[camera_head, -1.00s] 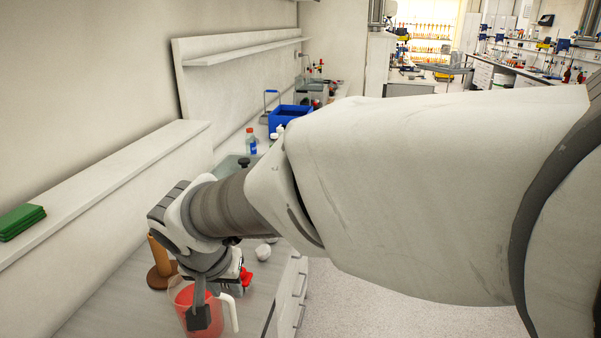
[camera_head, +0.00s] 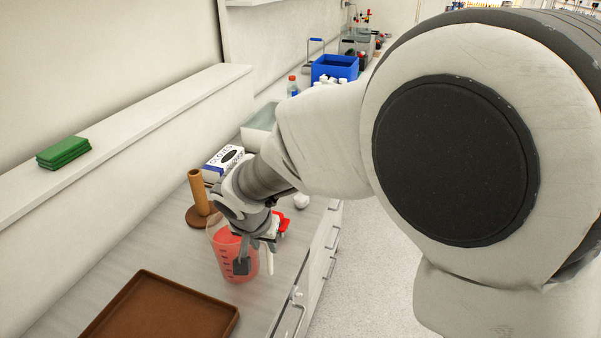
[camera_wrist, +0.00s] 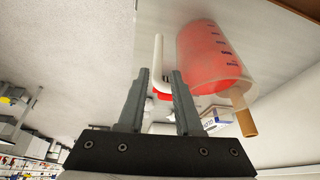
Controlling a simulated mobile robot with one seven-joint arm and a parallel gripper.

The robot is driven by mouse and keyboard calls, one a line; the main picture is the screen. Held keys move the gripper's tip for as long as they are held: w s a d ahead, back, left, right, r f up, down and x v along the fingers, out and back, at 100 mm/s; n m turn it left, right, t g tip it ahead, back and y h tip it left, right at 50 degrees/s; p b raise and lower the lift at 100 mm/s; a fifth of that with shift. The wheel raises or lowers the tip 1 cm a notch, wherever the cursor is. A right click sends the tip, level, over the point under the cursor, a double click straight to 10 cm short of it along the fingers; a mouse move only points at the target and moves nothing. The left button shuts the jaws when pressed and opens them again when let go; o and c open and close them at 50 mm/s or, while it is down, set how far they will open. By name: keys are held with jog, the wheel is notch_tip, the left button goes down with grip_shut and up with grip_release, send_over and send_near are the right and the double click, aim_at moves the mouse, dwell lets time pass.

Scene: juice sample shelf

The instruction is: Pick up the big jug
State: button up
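The big jug (camera_head: 222,254) is a clear measuring jug with dark marks and red liquid. It stands upright on the counter, with its white handle (camera_head: 269,262) on the right. In the wrist view the jug (camera_wrist: 212,58) is at the upper right and its handle (camera_wrist: 158,55) shows just beyond the gap between the fingertips. My gripper (camera_wrist: 160,73) is open, with clear space between its fingers. In the head view my gripper (camera_head: 243,264) is down at the jug, with one dark fingertip in front of it. The other finger is hard to make out there.
A brown tray (camera_head: 150,278) lies in front of the jug. A brown stand with an upright post (camera_head: 199,192) and a glove box (camera_head: 223,158) are behind it. A red-topped object (camera_head: 282,221) is close to my wrist. A blue crate (camera_head: 336,67) stands farther back.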

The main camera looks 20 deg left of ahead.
aim_at(268, 250)
jog(key=x, duration=0.5)
jog(key=shift+w+d+f+b, duration=0.1)
jog(key=shift+d+f+b, duration=0.1)
jog(key=shift+f+b, duration=0.2)
grip_shut()
dwell(1.1)
